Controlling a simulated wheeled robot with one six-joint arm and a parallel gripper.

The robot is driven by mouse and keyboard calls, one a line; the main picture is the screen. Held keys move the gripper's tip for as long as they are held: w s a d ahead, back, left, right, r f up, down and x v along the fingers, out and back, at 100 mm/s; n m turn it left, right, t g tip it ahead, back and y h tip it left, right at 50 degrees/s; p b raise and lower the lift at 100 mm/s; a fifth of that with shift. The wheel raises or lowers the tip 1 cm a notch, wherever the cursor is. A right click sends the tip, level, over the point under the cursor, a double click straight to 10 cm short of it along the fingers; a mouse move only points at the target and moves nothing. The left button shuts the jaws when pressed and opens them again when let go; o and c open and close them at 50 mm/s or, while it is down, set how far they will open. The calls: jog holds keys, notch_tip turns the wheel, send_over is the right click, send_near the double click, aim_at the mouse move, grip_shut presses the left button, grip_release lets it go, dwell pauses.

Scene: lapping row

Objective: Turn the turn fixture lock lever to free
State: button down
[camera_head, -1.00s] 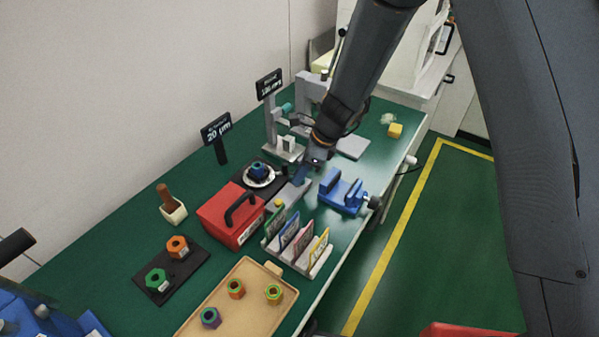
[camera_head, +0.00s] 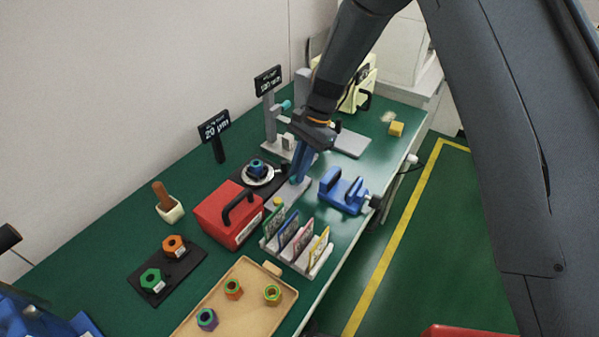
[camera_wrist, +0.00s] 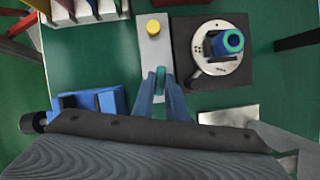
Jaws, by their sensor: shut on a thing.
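The turn fixture (camera_wrist: 187,30) is a dark base with a round metal plate (camera_wrist: 222,62) that carries a blue-green hex part (camera_wrist: 227,42). It also shows in the head view, where the plate (camera_head: 262,180) sits behind the red box. A light grey strip (camera_wrist: 152,47) lies beside the base, with a yellow button (camera_wrist: 153,27) at one end. A small teal piece, apparently the lock lever (camera_wrist: 160,75), stands over the strip. My gripper (camera_wrist: 160,82) has its blue fingers shut on it; in the head view my gripper (camera_head: 299,180) points down there. The lever's lower part is hidden.
A blue vise (camera_head: 344,190) stands to the right, close to my gripper. A red box (camera_head: 228,215) and a rack of coloured cards (camera_head: 298,245) stand nearer. A grey stand (camera_head: 272,125) is behind. Open green bench lies toward the yellow block (camera_head: 396,129).

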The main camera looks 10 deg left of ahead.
jog(key=shift+a+n+h+b, duration=0.1)
jog(key=shift+n+h+b, duration=0.4)
jog(key=shift+n, duration=0.8)
jog(key=shift+g, duration=0.3)
jog(key=c, duration=1.8)
grip_release()
jog(key=shift+o, duration=0.2)
jog(key=b+v, duration=0.2)
jog(key=v, duration=0.6)
